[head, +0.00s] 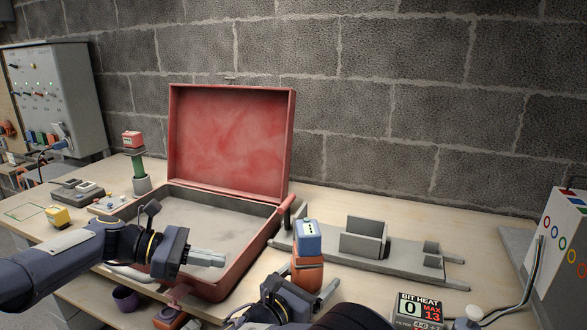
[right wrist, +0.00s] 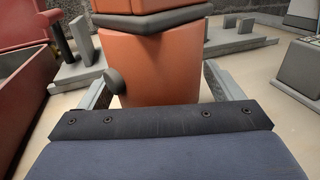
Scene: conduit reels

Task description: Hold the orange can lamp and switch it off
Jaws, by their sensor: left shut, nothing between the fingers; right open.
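The orange can lamp (head: 308,273) stands on the bench right of the open red case, with a blue block (head: 308,237) above it. In the right wrist view the orange can (right wrist: 160,60) fills the middle, with a dark band near its top and a dark round knob (right wrist: 115,80) on its left side. My right gripper (right wrist: 157,86) is open, one finger on each side of the can's lower part; I cannot tell if either touches. In the head view it is partly hidden by my arm. My left gripper (head: 217,258) is shut and empty over the case, left of the lamp.
The red case (head: 230,130) stands open, its lid upright. A grey rack (head: 362,240) lies behind the lamp. A number sign (head: 420,311) and a white panel box (head: 560,235) are at right. A green post with a red block (head: 134,155) stands at left.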

